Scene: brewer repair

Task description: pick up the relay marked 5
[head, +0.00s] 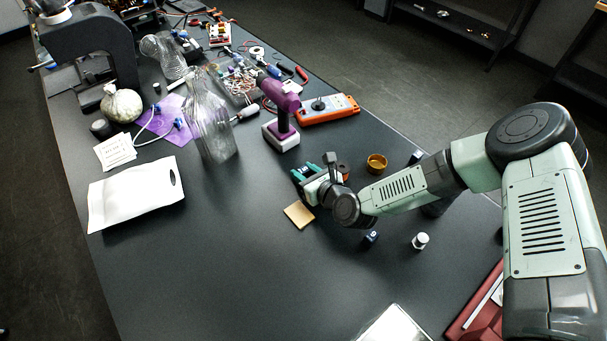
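A small dark blue block (371,238) with a pale mark, possibly a relay, sits on the table just below my wrist; the mark is too small to read surely. Another small dark block (416,156) lies near the far right table edge, partly beside my arm, and no mark on it is readable. My gripper (302,173) is low over the middle of the table, left of my wrist, with teal parts at its end. It is apart from both blocks. Its fingertips are small and partly hidden, so I cannot tell whether they are open or hold anything.
A tan pad (299,214), an amber cup (377,163) and a white-capped cylinder (420,241) surround my wrist. A purple drill (282,110) and an orange meter (327,109) stand behind. A white pouch (136,195) lies left. The front-left table (220,270) is clear.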

